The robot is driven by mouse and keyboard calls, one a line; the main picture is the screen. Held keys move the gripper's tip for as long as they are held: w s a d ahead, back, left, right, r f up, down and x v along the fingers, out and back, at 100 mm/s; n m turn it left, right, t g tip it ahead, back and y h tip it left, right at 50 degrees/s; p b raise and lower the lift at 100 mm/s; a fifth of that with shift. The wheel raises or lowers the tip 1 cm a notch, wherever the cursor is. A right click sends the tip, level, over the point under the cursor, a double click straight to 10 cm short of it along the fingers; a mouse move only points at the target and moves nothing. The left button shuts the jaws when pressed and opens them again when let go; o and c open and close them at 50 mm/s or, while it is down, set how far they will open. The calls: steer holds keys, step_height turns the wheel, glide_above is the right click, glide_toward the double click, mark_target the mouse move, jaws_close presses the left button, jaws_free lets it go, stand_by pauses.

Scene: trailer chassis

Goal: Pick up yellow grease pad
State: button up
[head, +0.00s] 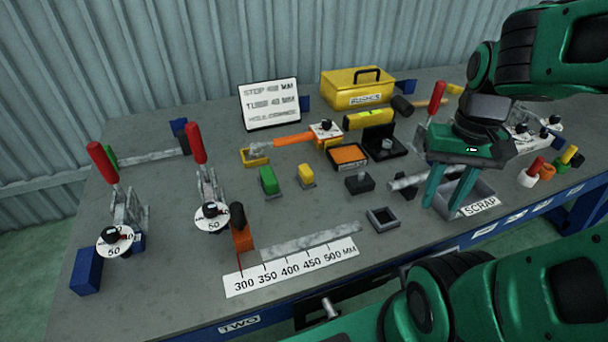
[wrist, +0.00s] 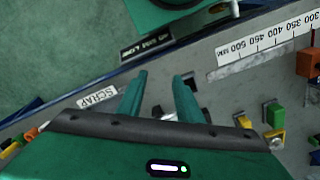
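The yellow grease pad (head: 306,172) is a small yellow block on a grey base, upright on the bench beside a similar green block (head: 268,180). In the wrist view the yellow grease pad (wrist: 244,121) is small, right of the fingers, next to the green block (wrist: 275,115). My gripper (head: 442,207) hangs over the right part of the bench by the scrap tray, well to the right of the pad. Its two green fingers are apart with nothing held between them, as the wrist view (wrist: 160,76) also shows.
A black block (head: 360,183), an orange-topped box (head: 348,156) and a square dark frame (head: 383,219) stand between pad and gripper. An orange-handled tool (head: 293,140) lies behind the pad. Red-handled clamps (head: 208,190) stand left. Bench is clear before the pad, up to the ruler (head: 290,266).

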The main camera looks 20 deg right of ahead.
steer(key=o, duration=0.5)
steer(key=shift+s+r, duration=0.25)
steer(key=shift+s, duration=0.05)
steer(key=shift+o, duration=0.7)
steer(key=shift+w+a+r+n, duration=0.15)
steer(key=shift+r+n, duration=0.1)
steer(key=shift+n, duration=0.15)
steer(key=n, duration=2.4)
glide_above(306, 168)
step_height(306, 168, down, 3)
steer(key=shift+f, duration=5.1)
